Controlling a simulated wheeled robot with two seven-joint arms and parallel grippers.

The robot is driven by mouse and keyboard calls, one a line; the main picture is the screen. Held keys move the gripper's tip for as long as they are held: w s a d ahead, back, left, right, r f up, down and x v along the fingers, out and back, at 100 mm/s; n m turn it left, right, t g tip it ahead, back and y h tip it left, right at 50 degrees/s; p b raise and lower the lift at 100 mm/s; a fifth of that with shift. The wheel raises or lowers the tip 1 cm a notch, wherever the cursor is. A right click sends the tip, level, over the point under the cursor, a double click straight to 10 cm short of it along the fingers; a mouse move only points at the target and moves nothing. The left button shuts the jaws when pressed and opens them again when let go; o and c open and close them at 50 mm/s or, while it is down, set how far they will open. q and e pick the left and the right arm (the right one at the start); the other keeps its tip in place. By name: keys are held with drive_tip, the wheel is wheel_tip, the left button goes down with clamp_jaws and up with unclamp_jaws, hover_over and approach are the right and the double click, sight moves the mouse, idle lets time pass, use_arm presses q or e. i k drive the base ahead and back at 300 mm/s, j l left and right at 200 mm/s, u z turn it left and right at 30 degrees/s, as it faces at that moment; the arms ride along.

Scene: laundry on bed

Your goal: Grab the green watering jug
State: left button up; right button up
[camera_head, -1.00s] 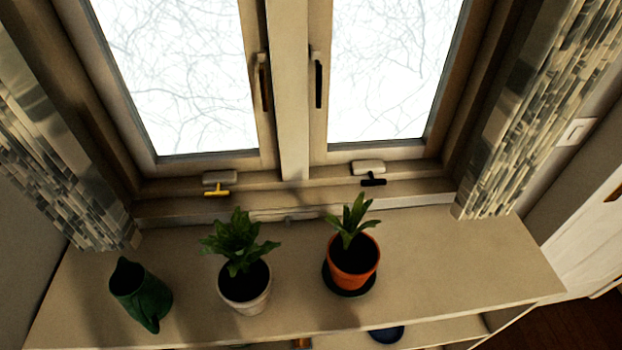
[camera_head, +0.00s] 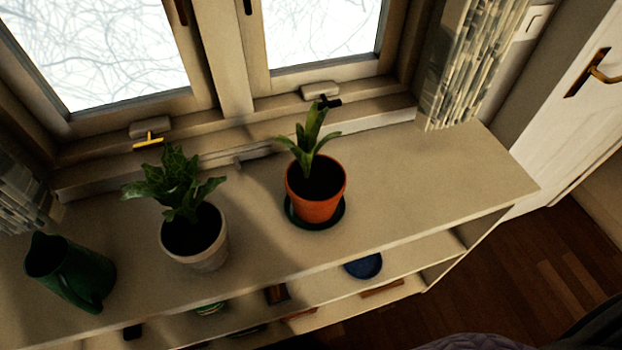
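The green watering jug (camera_head: 72,275) stands on top of the shelf at the left of the head view. It is dark green, with its dark opening toward the upper left and its handle toward the lower right. Nothing touches it. Neither of my grippers is in view.
A pale pot (camera_head: 197,240) with a leafy plant stands right of the jug, a gap between them. An orange pot (camera_head: 316,192) on a dark saucer stands farther right. The shelf top (camera_head: 430,180) is clear at right. A blue item (camera_head: 363,265) lies on a lower shelf. A door (camera_head: 560,100) is at far right.

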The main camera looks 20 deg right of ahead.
sight(84, 277)
drive_tip(key=j+u, duration=0.2)
drive_tip(key=u, duration=0.15)
drive_tip(key=j+u, duration=0.15)
drive_tip(key=u, duration=0.2)
drive_tip(key=i+j+u, duration=0.1)
drive_tip(key=u, duration=0.25)
drive_tip(key=k+l+z, duration=0.15)
drive_tip(key=z, duration=0.15)
